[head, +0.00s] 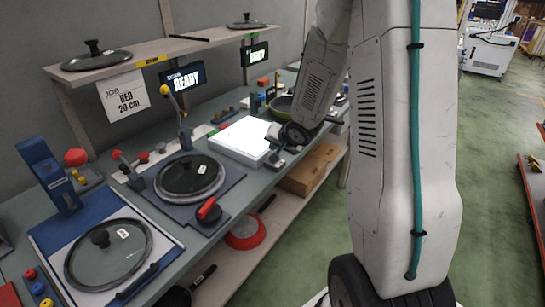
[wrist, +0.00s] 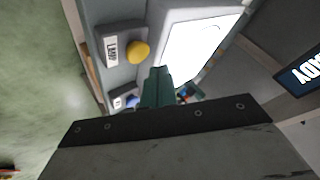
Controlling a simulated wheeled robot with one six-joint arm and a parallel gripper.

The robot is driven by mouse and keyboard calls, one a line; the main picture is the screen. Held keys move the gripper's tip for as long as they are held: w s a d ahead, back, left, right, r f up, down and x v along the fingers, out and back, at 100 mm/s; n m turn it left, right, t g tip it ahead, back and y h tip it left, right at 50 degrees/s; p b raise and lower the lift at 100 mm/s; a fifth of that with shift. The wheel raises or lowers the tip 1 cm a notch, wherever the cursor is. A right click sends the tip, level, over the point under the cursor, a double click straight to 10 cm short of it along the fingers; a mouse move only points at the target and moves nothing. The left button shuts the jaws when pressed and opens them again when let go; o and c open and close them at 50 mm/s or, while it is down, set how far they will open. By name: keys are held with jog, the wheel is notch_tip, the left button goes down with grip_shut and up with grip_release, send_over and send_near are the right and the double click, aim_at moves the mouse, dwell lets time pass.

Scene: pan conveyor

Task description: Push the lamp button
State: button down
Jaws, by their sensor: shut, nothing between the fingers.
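In the wrist view a round yellow button (wrist: 138,52) sits on a small grey box, with a label reading LAMP (wrist: 112,50) beside it. My gripper (wrist: 160,72) is shut and empty. Its dark green fingertips show just below and to the right of the yellow button, and I cannot tell how far they are above it. A white light panel (wrist: 195,48) glows beside the button. The same lit panel (head: 243,138) shows in the head view on the bench, where my arm reaches to its right end. The lamp button cannot be made out in the head view.
A second box with a blue button (wrist: 132,101) lies near my fingers. On the bench in the head view are a glass lid (head: 190,176) on a fixture, another lid (head: 108,255) at the front left, a red-knobbed lever (head: 130,170) and a green pan (head: 283,104). A shelf (head: 170,50) overhangs the back.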

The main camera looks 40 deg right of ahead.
jog(key=shift+r, duration=2.3)
